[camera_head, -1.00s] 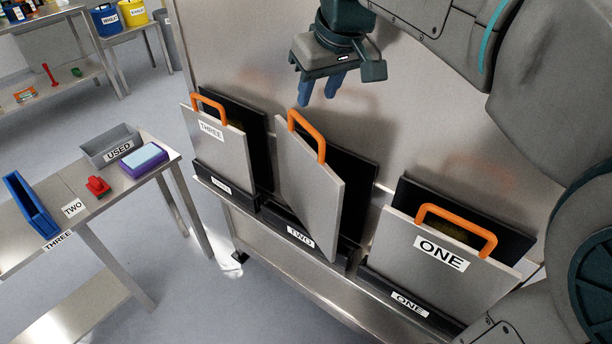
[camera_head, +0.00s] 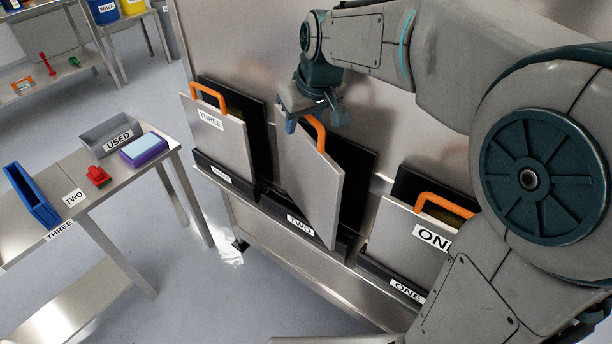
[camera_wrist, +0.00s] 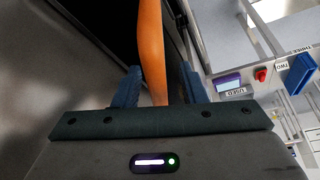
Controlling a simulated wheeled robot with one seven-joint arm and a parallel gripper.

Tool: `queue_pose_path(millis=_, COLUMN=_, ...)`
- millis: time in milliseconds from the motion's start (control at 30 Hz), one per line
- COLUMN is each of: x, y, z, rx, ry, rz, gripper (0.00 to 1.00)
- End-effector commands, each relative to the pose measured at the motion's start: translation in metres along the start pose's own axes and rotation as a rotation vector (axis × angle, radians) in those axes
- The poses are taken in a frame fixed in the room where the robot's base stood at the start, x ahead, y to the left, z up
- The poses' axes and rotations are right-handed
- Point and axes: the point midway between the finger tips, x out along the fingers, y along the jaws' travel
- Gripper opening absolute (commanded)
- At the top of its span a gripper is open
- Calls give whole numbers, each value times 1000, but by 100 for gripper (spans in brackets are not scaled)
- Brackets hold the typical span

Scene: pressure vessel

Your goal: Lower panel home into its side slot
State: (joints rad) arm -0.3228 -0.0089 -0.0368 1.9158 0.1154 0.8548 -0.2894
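The middle grey panel (camera_head: 310,190) with an orange handle (camera_head: 316,133) stands skewed at the slot labelled TWO (camera_head: 300,224). It is turned out of line with the dark slot, and its front edge juts outward. I cannot tell how deep its lower edge sits. My gripper (camera_head: 316,122) is at the top of this panel, with its blue fingers on either side of the handle. The panel's own face is mostly hidden there.
Panel THREE (camera_head: 217,138) stands in its slot on the left. Panel ONE (camera_head: 402,240) stands on the right, partly hidden by my arm. The steel vessel wall (camera_head: 245,50) rises close behind. A side table (camera_head: 85,205) holds a grey USED bin (camera_head: 108,134) and small items.

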Motion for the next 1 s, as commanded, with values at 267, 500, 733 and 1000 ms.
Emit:
queue_pose_path(millis=267, x=0, y=0, z=0, rx=0, ry=0, rz=0, gripper=38)
queue_pose_path(millis=500, x=3, y=0, z=2, rx=1, ry=0, rz=0, gripper=38)
queue_pose_path(millis=733, x=4, y=0, z=2, rx=1, ry=0, rz=0, gripper=38)
queue_pose_path(millis=1000, x=4, y=0, z=2, rx=0, ry=0, rz=0, gripper=13)
